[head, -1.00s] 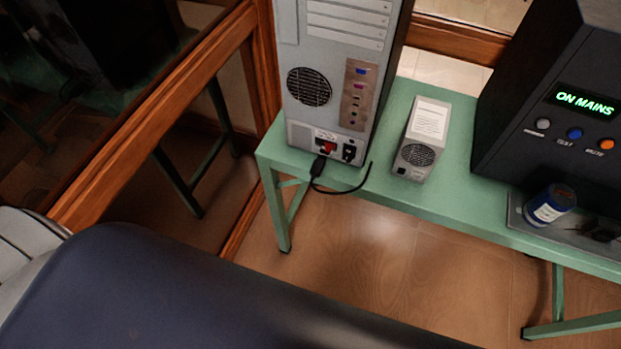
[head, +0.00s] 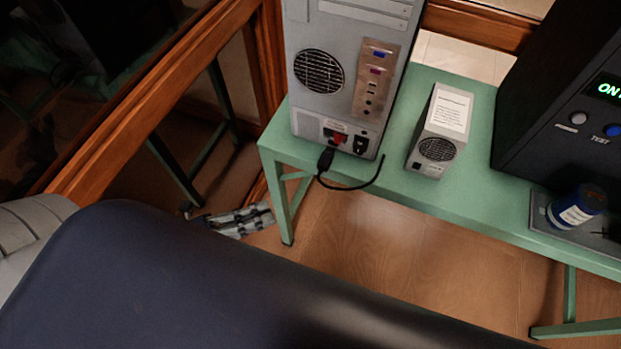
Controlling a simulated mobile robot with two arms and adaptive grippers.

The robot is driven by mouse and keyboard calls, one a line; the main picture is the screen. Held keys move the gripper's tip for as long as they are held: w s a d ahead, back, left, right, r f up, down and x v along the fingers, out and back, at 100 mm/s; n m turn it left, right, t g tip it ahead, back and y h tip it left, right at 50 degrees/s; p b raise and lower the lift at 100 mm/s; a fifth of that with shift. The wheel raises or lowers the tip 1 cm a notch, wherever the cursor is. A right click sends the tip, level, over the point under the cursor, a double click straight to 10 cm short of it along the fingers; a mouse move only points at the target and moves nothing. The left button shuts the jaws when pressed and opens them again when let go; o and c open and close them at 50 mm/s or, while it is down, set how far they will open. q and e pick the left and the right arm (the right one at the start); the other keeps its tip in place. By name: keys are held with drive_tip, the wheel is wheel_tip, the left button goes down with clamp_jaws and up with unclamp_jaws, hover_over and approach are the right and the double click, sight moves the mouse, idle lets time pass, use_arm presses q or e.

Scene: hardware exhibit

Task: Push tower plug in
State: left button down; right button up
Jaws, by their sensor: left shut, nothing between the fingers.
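The grey computer tower (head: 305,112) stands on the green bench with its back panel facing me. Low on that panel are a red switch (head: 339,138) and a black power socket (head: 360,145). The black plug (head: 325,159) is just in front of the panel, below and left of the socket and apart from it. Its black cable (head: 345,187) curves along the bench front edge to the right. My left gripper (head: 268,213) is shut and empty, lower than the bench top, left of the bench's front left leg. My right gripper is not in view.
A small grey unit with a white label (head: 437,130) stands right of the tower. A wooden rail (head: 140,97) runs at left.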

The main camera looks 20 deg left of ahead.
sight(319, 168)
use_arm(q)
drive_tip(key=w+a+p+x, duration=0.2)
drive_tip(key=x, duration=1)
drive_tip(key=shift+w+d, duration=0.2)
drive_tip(key=shift+w, duration=0.1)
drive_tip(key=w, duration=0.3)
drive_tip(key=shift+w, duration=0.35)
drive_tip(key=shift+r, duration=0.1)
